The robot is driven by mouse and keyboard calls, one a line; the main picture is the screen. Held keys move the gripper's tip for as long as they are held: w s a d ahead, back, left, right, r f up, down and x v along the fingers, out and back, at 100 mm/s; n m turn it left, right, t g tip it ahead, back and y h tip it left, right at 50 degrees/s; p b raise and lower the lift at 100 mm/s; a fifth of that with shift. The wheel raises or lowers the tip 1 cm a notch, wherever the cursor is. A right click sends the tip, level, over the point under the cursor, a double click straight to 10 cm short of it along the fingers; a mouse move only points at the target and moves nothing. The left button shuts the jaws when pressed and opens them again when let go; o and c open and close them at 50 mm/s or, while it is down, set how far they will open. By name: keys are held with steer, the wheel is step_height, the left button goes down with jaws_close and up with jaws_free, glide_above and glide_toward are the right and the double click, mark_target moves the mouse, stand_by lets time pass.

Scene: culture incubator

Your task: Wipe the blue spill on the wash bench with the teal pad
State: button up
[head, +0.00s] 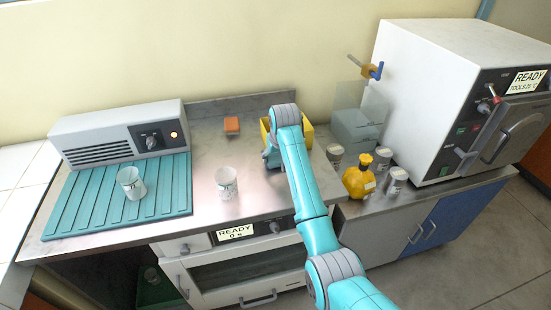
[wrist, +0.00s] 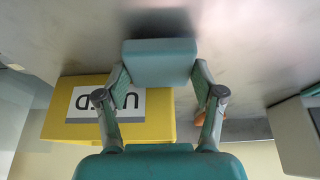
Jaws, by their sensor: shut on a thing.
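My gripper (wrist: 160,78) is shut on the teal pad (wrist: 160,60), with one finger on each side of it. In the head view my gripper (head: 270,157) is low over the metal bench top (head: 200,150), in front of the yellow bin, and mostly hidden by my arm. I cannot tell whether the pad touches the bench. A dark, soft patch on the metal beyond the pad in the wrist view looks like a shadow. No blue spill is visible in either view; my arm hides part of the bench.
The yellow bin (head: 308,132), labelled in the wrist view (wrist: 65,125), stands beside my gripper. A white cup (head: 227,183) stands near the front; another cup (head: 131,184) stands on the teal ribbed mat (head: 80,205).

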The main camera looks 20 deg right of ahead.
mark_target(276, 158)
steer(key=shift+r, duration=2.4)
steer(key=shift+r, duration=0.15)
steer(key=shift+r, duration=1.35)
